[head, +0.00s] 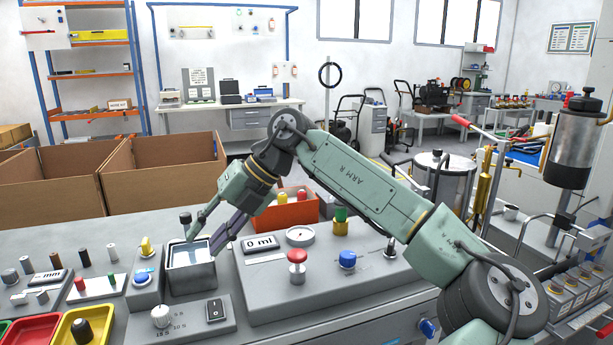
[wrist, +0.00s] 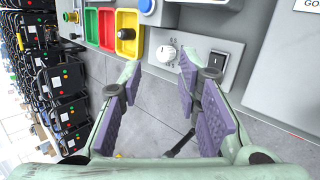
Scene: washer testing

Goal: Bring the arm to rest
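My arm (head: 355,178) reaches from the lower right over the bench, bent at the elbow. My gripper (head: 203,244) points down and left, its fingertips appearing in front of or above a square grey basin (head: 192,283). In the wrist view my gripper (wrist: 165,108) is open, its purple pads well apart. A thin dark rod (wrist: 181,144) shows between the pads; I cannot tell what it belongs to or how far away it is. Nothing appears gripped.
The bench holds a console with a red button (head: 297,256), a blue knob (head: 347,259) and a gauge (head: 300,236). A white knob (head: 160,315) and black switch (head: 215,309) sit near the basin. A yellow tray (head: 62,336) is at lower left. Cardboard boxes (head: 165,166) stand behind.

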